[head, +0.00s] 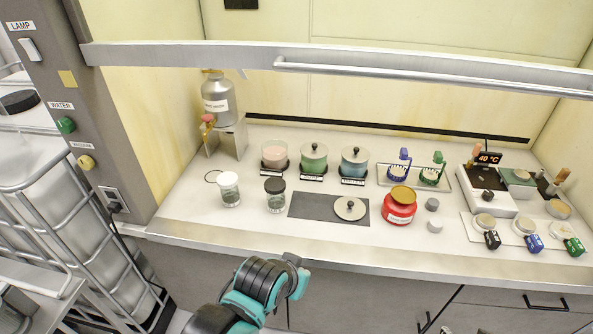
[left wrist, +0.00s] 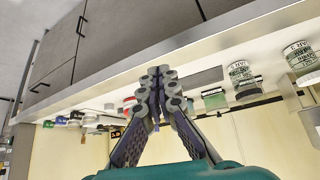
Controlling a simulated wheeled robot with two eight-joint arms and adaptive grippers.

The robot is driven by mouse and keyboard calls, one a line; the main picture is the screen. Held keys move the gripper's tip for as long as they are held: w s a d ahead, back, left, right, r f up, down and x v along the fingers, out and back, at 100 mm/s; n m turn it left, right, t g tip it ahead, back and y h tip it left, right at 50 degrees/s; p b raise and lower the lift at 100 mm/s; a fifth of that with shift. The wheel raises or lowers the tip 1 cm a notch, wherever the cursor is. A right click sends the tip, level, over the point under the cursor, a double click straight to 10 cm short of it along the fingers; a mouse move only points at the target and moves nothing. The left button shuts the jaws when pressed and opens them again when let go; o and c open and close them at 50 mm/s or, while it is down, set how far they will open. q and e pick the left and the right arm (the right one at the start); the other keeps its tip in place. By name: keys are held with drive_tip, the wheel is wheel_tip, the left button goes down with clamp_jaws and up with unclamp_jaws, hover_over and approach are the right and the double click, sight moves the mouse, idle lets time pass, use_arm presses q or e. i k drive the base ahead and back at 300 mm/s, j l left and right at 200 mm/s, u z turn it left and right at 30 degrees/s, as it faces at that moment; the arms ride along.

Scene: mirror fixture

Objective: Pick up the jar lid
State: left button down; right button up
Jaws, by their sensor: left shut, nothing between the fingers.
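The jar lid (head: 350,208) is a round silver disc with a small knob, lying flat on a dark grey mat (head: 310,206) near the front of the bench. A pink open-topped jar (head: 274,156) stands behind the mat. Green (head: 313,158) and blue (head: 354,163) jars beside it wear similar knobbed lids. My left gripper (left wrist: 157,77) is shut and empty in the left wrist view. In the head view its arm is in front of the bench's front edge, below and left of the lid, and the fingers are not clear. I cannot make out the lid in the wrist view.
A white-capped jar (head: 229,189) and a black-capped jar (head: 275,195) stand left of the mat. A red container (head: 400,206) stands just right of it. A metal sash rail (head: 330,62) crosses above the bench. The front strip of bench is clear.

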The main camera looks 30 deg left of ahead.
sight(347, 208)
drive_tip(key=i+l, duration=0.2)
drive_tip(key=i, duration=0.25)
drive_tip(key=i+l+u, duration=0.1)
drive_tip(key=i, duration=0.35)
drive_tip(key=l, duration=0.1)
